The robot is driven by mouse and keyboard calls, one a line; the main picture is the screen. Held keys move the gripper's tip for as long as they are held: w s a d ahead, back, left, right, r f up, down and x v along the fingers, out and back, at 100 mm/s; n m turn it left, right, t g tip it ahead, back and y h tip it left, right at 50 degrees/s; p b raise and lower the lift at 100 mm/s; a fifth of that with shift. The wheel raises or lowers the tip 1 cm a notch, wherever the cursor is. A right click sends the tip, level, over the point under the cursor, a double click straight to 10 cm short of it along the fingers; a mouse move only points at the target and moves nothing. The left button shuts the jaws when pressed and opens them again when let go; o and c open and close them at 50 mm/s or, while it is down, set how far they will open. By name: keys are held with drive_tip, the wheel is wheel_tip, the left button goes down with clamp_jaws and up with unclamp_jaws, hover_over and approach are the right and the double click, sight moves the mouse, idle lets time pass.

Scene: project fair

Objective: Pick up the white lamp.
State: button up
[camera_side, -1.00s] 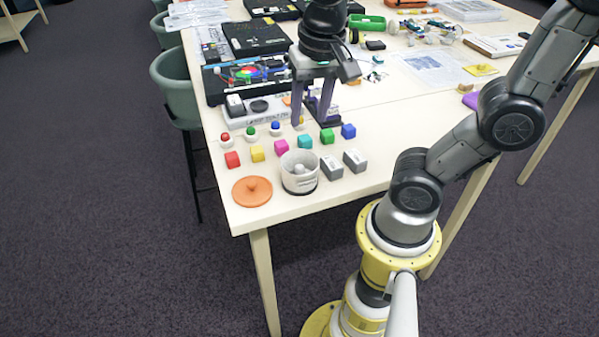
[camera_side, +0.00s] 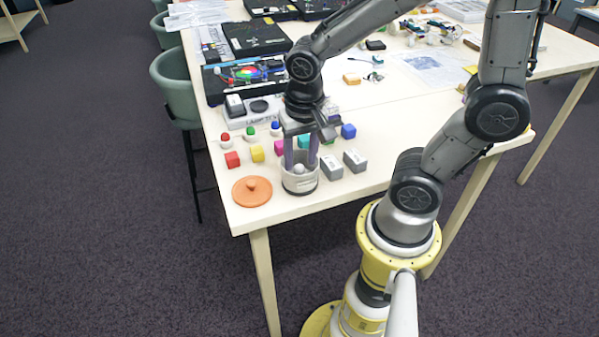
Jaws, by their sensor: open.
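A small white lamp (camera_side: 299,169) with a round top sits inside the open pale grey pot (camera_side: 300,186), near the table's front edge. Its lower part is hidden by the pot wall. My gripper (camera_side: 301,165) points straight down over the pot. Its two purple fingers are apart, one on each side of the lamp, with their tips down inside the pot's mouth. I cannot tell whether the fingers touch the lamp.
An orange lid (camera_side: 252,191) lies left of the pot. Two grey blocks (camera_side: 343,164) stand close on its right. Coloured cubes, such as the yellow one (camera_side: 257,154), and small lamps with red (camera_side: 225,138), green and blue tops stand behind. The table's front edge is near.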

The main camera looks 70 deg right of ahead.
sight(299, 166)
drive_tip(key=shift+w+d+f, duration=0.1)
drive_tip(key=shift+f, duration=1.4)
clamp_jaws()
drive_tip(key=shift+r, duration=0.15)
